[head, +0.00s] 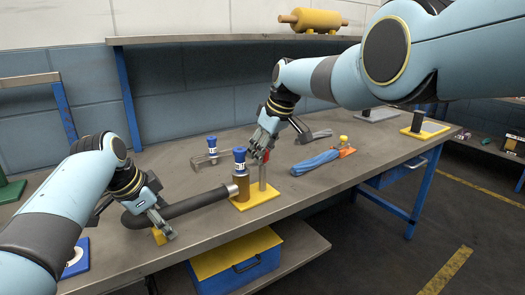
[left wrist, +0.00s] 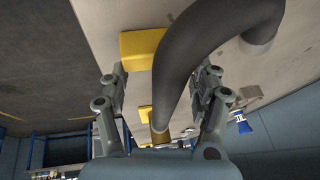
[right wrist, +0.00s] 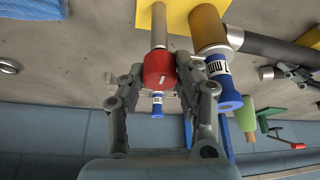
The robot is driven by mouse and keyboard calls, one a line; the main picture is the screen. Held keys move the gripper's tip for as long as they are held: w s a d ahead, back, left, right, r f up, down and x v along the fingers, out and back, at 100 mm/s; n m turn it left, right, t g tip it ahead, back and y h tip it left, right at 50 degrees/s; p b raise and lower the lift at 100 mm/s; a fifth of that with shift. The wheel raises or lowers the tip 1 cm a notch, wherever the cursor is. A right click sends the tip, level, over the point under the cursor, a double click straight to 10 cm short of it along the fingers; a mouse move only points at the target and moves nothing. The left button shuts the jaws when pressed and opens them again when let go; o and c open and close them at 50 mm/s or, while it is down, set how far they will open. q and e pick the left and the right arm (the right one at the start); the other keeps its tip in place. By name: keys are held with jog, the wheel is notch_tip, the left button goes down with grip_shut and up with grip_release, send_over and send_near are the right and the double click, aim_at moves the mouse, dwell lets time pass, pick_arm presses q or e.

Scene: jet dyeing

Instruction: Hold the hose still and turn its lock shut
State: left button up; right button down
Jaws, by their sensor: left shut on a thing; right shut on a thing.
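The dark grey hose (head: 190,205) lies along the bench, its silver end at a brown cylinder (head: 241,187) on a yellow plate (head: 262,200). My left gripper (head: 160,222) is shut on the hose near its bent end; in the left wrist view the hose (left wrist: 195,50) passes between the fingers. A red knob (right wrist: 158,68) tops a metal post (right wrist: 158,25) beside the cylinder. My right gripper (right wrist: 162,80) is shut on this knob, which its fingers partly cover in the head view. Whether the knob is the lock cannot be told.
A blue-capped, white-labelled piece (head: 239,157) stands on the cylinder, close to my right gripper. A similar one (head: 212,146) stands behind. A yellow block (left wrist: 142,48) is by the hose. A blue cloth-like item (head: 315,162) lies to the right. Bare bench lies between.

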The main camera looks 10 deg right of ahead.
pick_arm(q)
jog(key=shift+s+f, duration=0.1)
jog(key=shift+f, duration=0.05)
pick_arm(e)
jog(key=c, duration=0.9)
grip_release()
jog(key=shift+c, duration=0.2)
jog(key=v, duration=1.2)
pick_arm(q)
jog(key=o, duration=1.5)
